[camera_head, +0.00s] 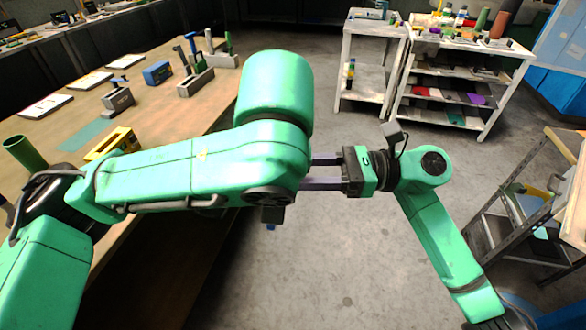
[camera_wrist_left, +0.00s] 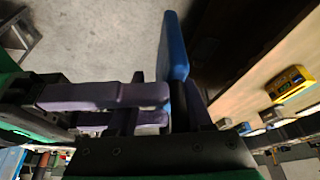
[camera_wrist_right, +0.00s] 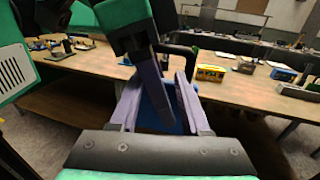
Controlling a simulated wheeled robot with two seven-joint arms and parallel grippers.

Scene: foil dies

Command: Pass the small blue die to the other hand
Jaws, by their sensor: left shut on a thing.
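The blue die (camera_wrist_left: 174,48) is a flat blue piece gripped by my left gripper (camera_wrist_left: 160,92). In the right wrist view the die (camera_wrist_right: 170,122) shows partly behind a purple left finger, between my right fingers. My right gripper (camera_wrist_right: 160,98) is open, its two fingers apart on either side of the die and the left fingertip. I cannot tell whether they touch the die. In the head view my right gripper (camera_head: 318,172) points left, its fingertips hidden behind my left arm. That arm also hides the left gripper; only a small blue bit shows below it.
A wooden workbench (camera_head: 165,105) on the left holds several tools, grey blocks and a yellow item (camera_head: 110,143). White shelves (camera_head: 465,85) with goods stand at the back right, and a metal rack (camera_head: 515,215) stands right. Grey floor between is clear.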

